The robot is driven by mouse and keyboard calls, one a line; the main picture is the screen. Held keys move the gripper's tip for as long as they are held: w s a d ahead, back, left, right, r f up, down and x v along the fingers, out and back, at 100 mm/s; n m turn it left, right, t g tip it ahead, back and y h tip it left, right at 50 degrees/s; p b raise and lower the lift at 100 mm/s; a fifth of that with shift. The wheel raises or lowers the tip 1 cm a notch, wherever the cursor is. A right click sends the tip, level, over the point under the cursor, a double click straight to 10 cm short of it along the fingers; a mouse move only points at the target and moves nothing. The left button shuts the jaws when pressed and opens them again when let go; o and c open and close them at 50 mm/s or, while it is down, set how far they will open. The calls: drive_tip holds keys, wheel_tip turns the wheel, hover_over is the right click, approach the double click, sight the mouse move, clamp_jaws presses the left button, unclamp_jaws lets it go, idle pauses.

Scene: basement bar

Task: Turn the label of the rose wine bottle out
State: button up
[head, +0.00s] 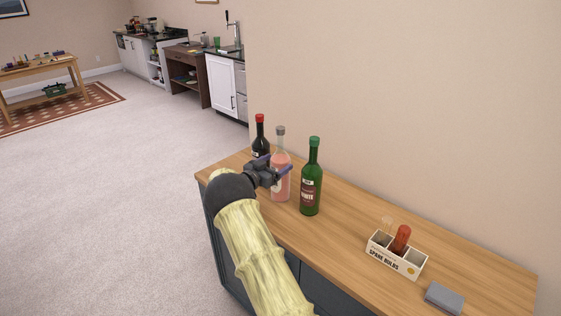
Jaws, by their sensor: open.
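The rose wine bottle (282,190) is clear with pink liquid and a grey cap. It stands upright on the wooden counter top, between a dark red-capped bottle (260,127) and a green bottle (312,178). My gripper (275,162) is open in front of the rose bottle at about its upper body. The fingers appear to reach to either side of it; I cannot tell whether they touch it. My gripper hides part of the rose bottle, and I see no label on the part that shows. The green bottle has a dark red label facing me.
The wooden counter (345,225) runs along the wall, with bare top right of the bottles. A spare bulbs box (392,262) and a grey block (444,298) sit farther right. The neighbouring bottles stand close to the rose bottle. Open carpet lies left.

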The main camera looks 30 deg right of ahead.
drive_tip(key=v, duration=0.9)
drive_tip(key=shift+p, duration=0.3)
drive_tip(key=shift+a, duration=0.1)
idle(0.4)
drive_tip(key=s+a+r+n+t+y, duration=0.3)
drive_tip(key=s+a+n+y, duration=0.6)
drive_tip(key=y, duration=0.4)
drive_tip(key=s+a+f+n+g+y, duration=0.1)
drive_tip(key=s+a+n+g, duration=0.1)
drive_tip(key=s, duration=1.1)
drive_tip(key=s+a+f+n+g+y, duration=0.1)
drive_tip(key=s+g, duration=0.4)
drive_tip(key=s, duration=0.9)
drive_tip(key=shift+s+a+f+n+y, duration=0.25)
drive_tip(key=shift+a+n+y, duration=0.5)
drive_tip(key=shift+a, duration=0.45)
